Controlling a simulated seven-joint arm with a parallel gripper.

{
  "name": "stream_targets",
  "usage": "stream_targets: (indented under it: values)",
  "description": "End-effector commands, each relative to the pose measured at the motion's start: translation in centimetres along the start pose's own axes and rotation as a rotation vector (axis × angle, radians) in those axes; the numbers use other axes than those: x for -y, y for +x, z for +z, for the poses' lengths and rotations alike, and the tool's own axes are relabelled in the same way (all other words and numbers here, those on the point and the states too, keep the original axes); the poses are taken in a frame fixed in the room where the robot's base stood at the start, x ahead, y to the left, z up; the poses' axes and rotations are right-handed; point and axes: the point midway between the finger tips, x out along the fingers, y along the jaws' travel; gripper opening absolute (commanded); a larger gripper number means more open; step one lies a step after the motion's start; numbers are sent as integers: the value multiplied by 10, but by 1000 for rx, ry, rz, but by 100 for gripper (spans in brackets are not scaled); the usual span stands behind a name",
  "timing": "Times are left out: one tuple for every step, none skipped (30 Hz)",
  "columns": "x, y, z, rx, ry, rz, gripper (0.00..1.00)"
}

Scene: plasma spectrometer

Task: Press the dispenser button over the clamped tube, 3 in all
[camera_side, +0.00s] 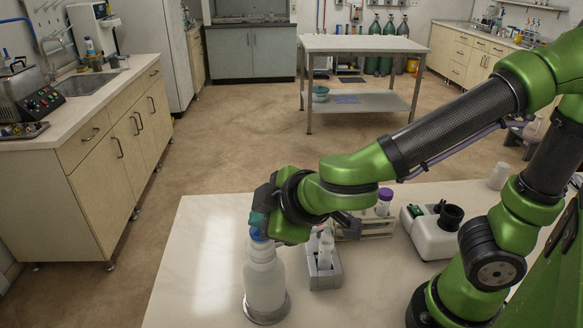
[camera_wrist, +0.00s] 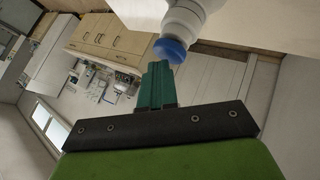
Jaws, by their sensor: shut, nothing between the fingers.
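The dispenser bottle (camera_side: 265,278) is white and stands upright on a round base at the front of the table. Its blue button (camera_side: 257,234) is at the top, and it also shows in the wrist view (camera_wrist: 170,50). My gripper (camera_side: 258,220) has its teal fingers together and empty, right at the button. In the wrist view the shut fingertips (camera_wrist: 158,68) are close beside the button; I cannot tell whether they touch. A clear tube (camera_side: 326,247) stands upright in a grey clamp block (camera_side: 325,275) to the right of the bottle. Its contents are too small to tell.
A rack (camera_side: 375,229) with a purple-capped tube (camera_side: 384,201) stands behind the clamp, partly hidden by my arm. A white device (camera_side: 432,238) with a black round top is further right. A white cup (camera_side: 499,177) is at the back right. The table's left part is clear.

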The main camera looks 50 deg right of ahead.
Motion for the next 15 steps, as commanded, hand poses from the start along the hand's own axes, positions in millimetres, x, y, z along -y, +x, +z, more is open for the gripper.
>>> stream_targets:
  values:
    - [-1,-1,0,3,1,1,0]
    - [-1,-2,-1,2,2,1,0]
    - [-3,-3,-2,2,4,1,0]
    - [-4,-4,-3,1,4,1,0]
    - [-5,-6,-4,1,4,2,0]
    - [-6,-8,-5,0,4,2,0]
    - [-7,-9,-6,0,3,2,0]
    - [-8,-10,-7,1,3,1,0]
    - [-9,-12,-8,1,3,1,0]
    - [-9,-13,-9,0,2,1,0]
    - [-10,-14,-10,0,3,1,0]
    - [-11,-15,-11,0,3,1,0]
    - [-11,-16,-11,0,2,0,0]
    - [-11,-16,-11,0,2,0,0]
    - [-12,-17,-12,0,1,0,0]
